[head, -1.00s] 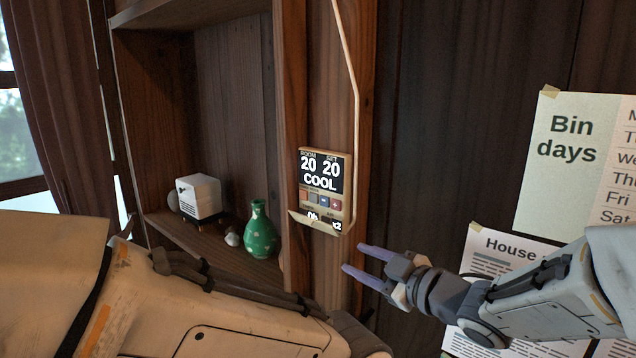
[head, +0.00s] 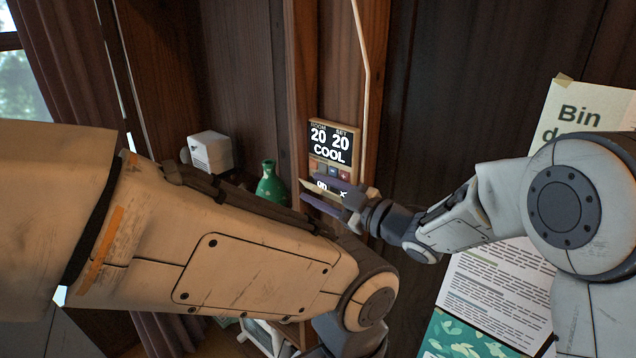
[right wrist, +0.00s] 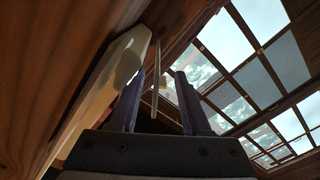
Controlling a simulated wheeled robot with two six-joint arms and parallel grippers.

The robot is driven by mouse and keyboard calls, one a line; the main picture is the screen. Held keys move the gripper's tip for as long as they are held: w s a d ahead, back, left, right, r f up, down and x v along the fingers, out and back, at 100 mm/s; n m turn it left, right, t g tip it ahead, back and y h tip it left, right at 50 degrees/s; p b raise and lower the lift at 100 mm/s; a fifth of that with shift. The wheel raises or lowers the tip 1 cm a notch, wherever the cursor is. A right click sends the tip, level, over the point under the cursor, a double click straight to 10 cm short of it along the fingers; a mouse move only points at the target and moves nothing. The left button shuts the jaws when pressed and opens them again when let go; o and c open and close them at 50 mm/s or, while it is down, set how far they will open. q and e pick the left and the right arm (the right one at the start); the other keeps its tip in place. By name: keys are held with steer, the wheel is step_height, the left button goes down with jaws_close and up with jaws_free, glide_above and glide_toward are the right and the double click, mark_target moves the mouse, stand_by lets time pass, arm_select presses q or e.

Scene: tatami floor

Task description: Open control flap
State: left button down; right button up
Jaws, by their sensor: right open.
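A row of small coloured buttons sits below the screen. The flap (head: 306,186) is at the panel's lower end, mostly hidden behind my right fingers. My right gripper (head: 310,190) is open, its two purple fingers across the panel's lower part. In the right wrist view, the pale panel body (right wrist: 115,78) lies left of the fingers, and a thin pale strip, seemingly the flap's edge, shows between them. My left gripper is out of view.
A pale cable (head: 366,85) runs up beside the panel. A white box (head: 211,151) and a green vase (head: 270,184) stand on the shelf at left. Posted papers (head: 495,290) hang at right. My left arm crosses the lower foreground.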

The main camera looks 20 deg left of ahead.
steer(key=shift+a, duration=0.25)
